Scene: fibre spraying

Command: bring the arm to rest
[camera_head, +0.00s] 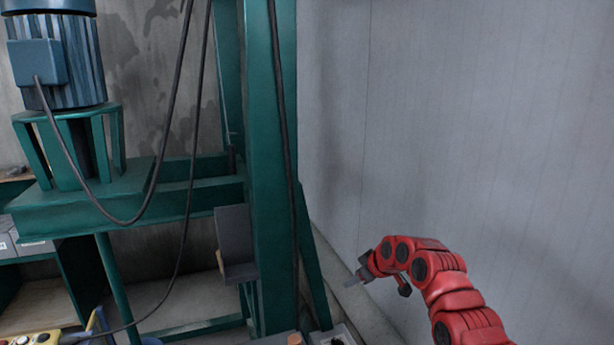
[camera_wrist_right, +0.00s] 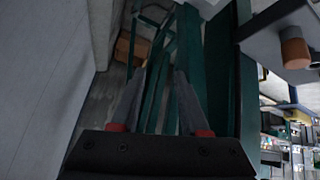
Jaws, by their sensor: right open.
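My right arm is red and comes in from the lower right of the head view. Its gripper (camera_head: 357,279) hangs in front of the grey wall, to the right of the green frame. In the right wrist view the gripper (camera_wrist_right: 155,100) shows two grey fingers with red bases, spread apart and with nothing between them. The fingers point toward green beams (camera_wrist_right: 165,75), which lie beyond them. My left gripper is in neither view.
A green machine frame (camera_head: 268,150) with a blue motor (camera_head: 60,60) and hanging cables fills the left and middle. A grey wall (camera_head: 470,120) stands close on the right. A yellow control box (camera_head: 40,338) shows at the lower left.

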